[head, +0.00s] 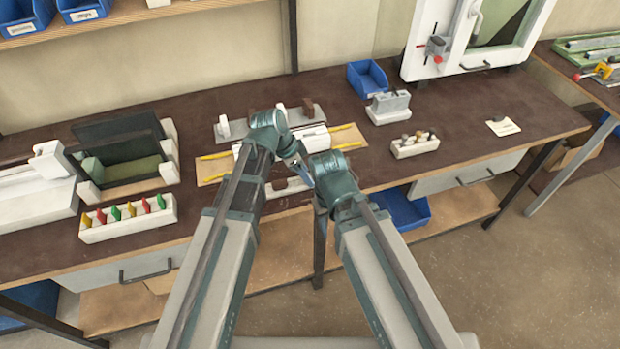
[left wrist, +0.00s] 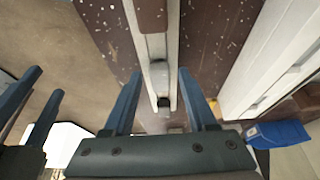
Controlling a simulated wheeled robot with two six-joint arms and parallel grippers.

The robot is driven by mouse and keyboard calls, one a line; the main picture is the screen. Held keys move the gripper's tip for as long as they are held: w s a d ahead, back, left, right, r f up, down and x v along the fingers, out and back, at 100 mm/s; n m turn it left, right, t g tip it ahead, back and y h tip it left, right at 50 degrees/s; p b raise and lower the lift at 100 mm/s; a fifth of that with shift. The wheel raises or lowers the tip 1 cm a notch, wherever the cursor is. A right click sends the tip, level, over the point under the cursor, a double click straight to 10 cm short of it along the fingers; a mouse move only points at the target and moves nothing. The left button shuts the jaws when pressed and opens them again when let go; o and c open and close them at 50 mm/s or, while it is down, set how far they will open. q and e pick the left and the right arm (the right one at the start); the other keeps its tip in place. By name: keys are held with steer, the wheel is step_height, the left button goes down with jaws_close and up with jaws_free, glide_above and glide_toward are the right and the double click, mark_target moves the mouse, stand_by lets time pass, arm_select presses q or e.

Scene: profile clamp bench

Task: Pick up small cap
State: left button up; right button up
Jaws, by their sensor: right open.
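My left gripper (head: 303,172) is over the front of the clamp fixture in the head view. In the left wrist view its two fingers (left wrist: 158,100) stand apart, with a pale grooved rail (left wrist: 142,40) between and beyond them. Small pieces stand in a white holder (head: 415,148) right of the fixture; which is the small cap is unclear. My arms hide part of the fixture.
The fixture's base plate (head: 214,168) has yellow strips. A white rack (head: 130,220) with red, yellow and green tabs stands left. A grey block (head: 388,108) and blue bin (head: 367,77) stand behind the holder. The bench right of the holder is largely clear.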

arm_select(q)
jaws_close()
step_height(320, 180, up, 10)
steer(key=p, duration=1)
